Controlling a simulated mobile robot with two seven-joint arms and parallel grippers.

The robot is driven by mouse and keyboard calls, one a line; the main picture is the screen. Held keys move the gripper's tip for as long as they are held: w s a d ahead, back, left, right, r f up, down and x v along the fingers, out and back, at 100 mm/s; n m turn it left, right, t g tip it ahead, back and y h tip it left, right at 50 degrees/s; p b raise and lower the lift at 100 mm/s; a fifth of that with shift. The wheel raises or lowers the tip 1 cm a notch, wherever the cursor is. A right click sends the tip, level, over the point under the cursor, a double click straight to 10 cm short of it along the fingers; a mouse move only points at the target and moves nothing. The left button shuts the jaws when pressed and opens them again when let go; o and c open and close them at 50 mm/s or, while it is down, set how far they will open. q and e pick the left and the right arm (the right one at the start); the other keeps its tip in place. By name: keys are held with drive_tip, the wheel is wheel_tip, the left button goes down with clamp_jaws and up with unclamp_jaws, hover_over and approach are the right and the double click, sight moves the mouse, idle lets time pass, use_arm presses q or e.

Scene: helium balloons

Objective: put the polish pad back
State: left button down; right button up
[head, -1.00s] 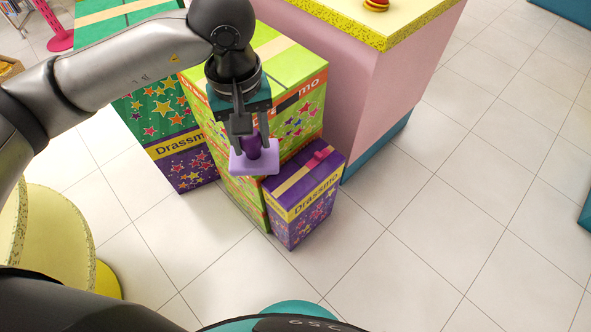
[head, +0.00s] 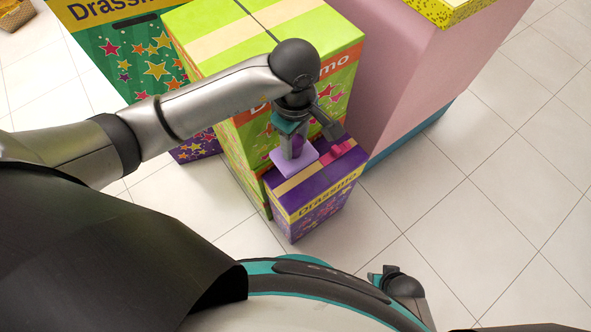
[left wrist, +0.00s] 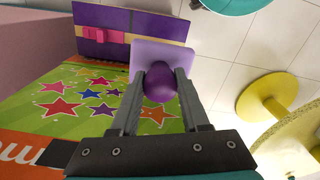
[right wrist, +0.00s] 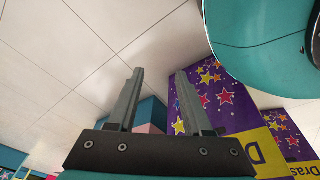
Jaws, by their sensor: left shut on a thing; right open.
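The polish pad is a lilac rectangular block with a dark purple knob. My left gripper (head: 293,142) is shut on the knob, and the lilac base (head: 294,162) hangs below the fingers. In the head view the pad overlaps the top left part of the small purple box; I cannot tell whether they touch. In the left wrist view the knob (left wrist: 160,84) sits between the two fingers, with the purple box (left wrist: 128,36) beyond the pad. My right gripper (right wrist: 128,100) is open and empty in the right wrist view, its fingers apart.
The small purple Drassmo box (head: 318,205) with a pink bow stands before a taller green box (head: 255,45). A dark green starred box (head: 125,62) is at left. A pink counter (head: 425,70) with a yellow top stands at right. White tiled floor (head: 480,220) is clear.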

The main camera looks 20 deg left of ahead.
sight(295, 150)
use_arm(q)
drive_tip(key=shift+f+b, duration=2.5)
drive_tip(key=shift+f, duration=4.35)
use_arm(e)
drive_tip(key=w+a+r, duration=0.3)
drive_tip(key=w+r, duration=0.3)
drive_tip(key=r, duration=0.4)
drive_tip(key=shift+a+t, duration=0.15)
drive_tip(key=shift+t, duration=0.25)
use_arm(q)
drive_tip(key=shift+f, duration=0.15)
drive_tip(key=shift+c, duration=2)
unclamp_jaws()
use_arm(e)
drive_tip(key=shift+w+r+y, duration=0.1)
drive_tip(key=shift+r+y, duration=0.1)
drive_tip(key=shift+y, duration=0.1)
